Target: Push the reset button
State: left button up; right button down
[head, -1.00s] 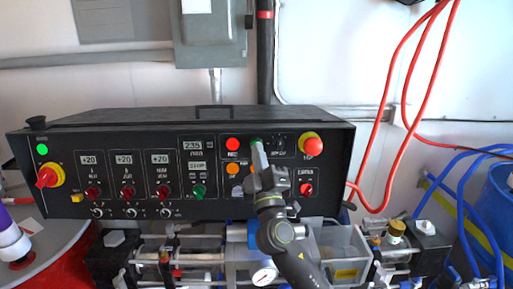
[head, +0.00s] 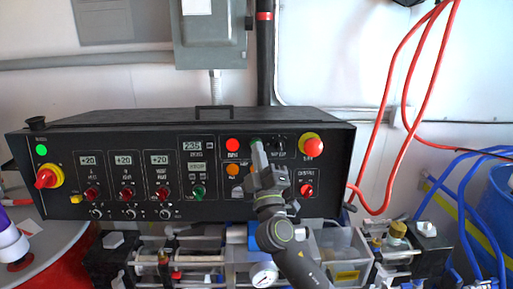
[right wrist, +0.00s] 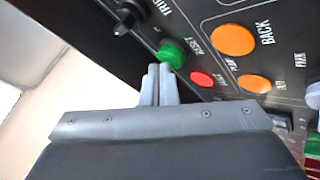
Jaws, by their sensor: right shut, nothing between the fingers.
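The reset button is the green round button (right wrist: 172,54) with the label RESET beside it in the right wrist view. In the head view the green button (head: 255,139) shows only in part, above my fingertips on the black control panel (head: 130,205). My right gripper (head: 258,146) is shut and empty, its fingers pointing up at the panel. In the right wrist view its fingertips (right wrist: 160,70) are at the lower left edge of the green button. I cannot tell whether they touch it. My left gripper is not in view.
A red button (right wrist: 202,79) and an orange BACK button (right wrist: 235,40) sit close to the right of the green one. A black toggle switch (right wrist: 127,20) is to its upper left. A red-on-yellow emergency stop (head: 311,145) is on the panel's right. Red hoses (head: 402,135) hang further right.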

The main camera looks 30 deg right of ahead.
jog(key=shift+w+d, duration=0.1)
dwell(0.5)
jog(key=shift+s+a+r, duration=0.1)
jog(key=shift+s+a, duration=0.35)
jog(key=shift+s, duration=0.25)
jog(key=s+a, duration=0.1)
jog(key=s+p, duration=0.1)
jog(key=s+a+r+p, duration=0.1)
jog(key=s, duration=0.1)
jog(key=shift+s+a, duration=0.1)
jog(key=shift+a, duration=0.2)
jog(key=shift+f, duration=0.1)
dwell(0.6)
